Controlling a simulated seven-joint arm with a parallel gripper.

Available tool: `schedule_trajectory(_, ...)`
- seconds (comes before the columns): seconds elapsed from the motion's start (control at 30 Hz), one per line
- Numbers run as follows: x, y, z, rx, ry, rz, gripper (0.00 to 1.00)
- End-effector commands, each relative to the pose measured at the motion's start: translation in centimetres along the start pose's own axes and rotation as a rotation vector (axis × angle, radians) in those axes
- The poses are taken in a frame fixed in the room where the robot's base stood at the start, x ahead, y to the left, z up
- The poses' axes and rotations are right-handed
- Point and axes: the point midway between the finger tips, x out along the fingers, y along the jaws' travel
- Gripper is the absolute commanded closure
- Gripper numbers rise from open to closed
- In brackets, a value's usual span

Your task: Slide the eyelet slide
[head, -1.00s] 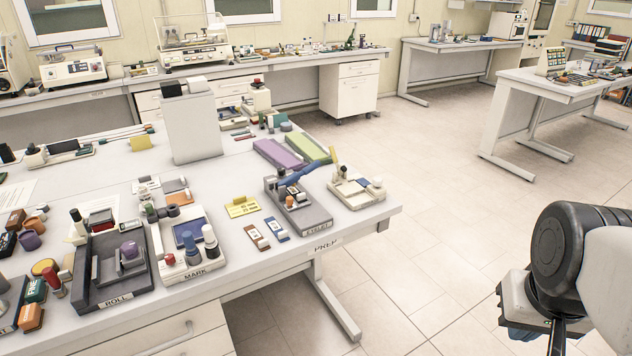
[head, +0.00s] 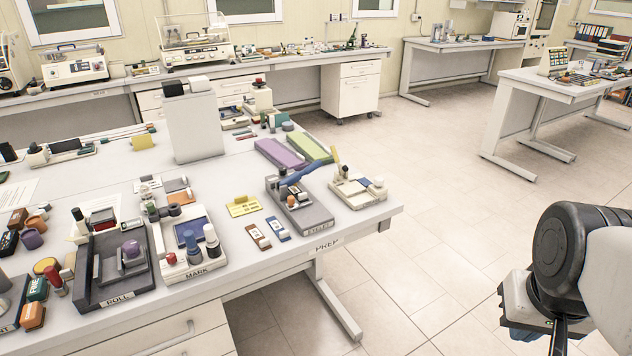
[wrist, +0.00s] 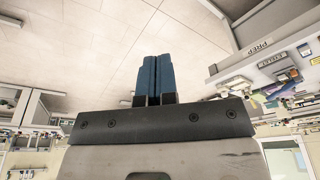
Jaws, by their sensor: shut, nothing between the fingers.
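The eyelet station is a dark grey tray (head: 313,220) with a labelled front edge, near the right end of the front bench. A small slide block (head: 291,200) sits in it, and a blue lever (head: 301,172) slants across its back. In the wrist view the station (wrist: 272,61) shows small and upside down at the right. My gripper (wrist: 153,60) has two blue fingers shut together with nothing between them. In the head view my wrist is at the lower right, off the bench and far from the station; the fingertips are not clear there.
A cream tray (head: 343,198) stands just right of the station. Yellow (head: 243,206), brown and blue small pieces lie to its left. Purple (head: 279,154) and green pads lie behind. The bench edge labelled PREP (head: 326,247) faces open floor (head: 440,240).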

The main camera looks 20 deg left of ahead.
Motion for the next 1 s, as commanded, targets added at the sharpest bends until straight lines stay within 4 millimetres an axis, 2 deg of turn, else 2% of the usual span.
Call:
schedule_trajectory(0.03, 0.0, 0.0, 0.0, 0.000, 0.000, 0.000, 0.95)
schedule_trajectory(0.3, -0.2, -0.4, -1.1, 0.011, -0.005, -0.003, 0.54)
schedule_trajectory(0.33, -0.3, -0.5, -1.4, 0.013, -0.006, -0.003, 0.52)
schedule_trajectory(0.47, -0.5, -1.2, -3.3, 0.032, -0.016, -0.007, 0.52)
schedule_trajectory(0.67, -0.9, -3.0, -7.4, 0.077, -0.036, -0.014, 0.52)
schedule_trajectory(1.0, -0.7, -7.3, -14.8, 0.160, -0.073, -0.019, 0.52)
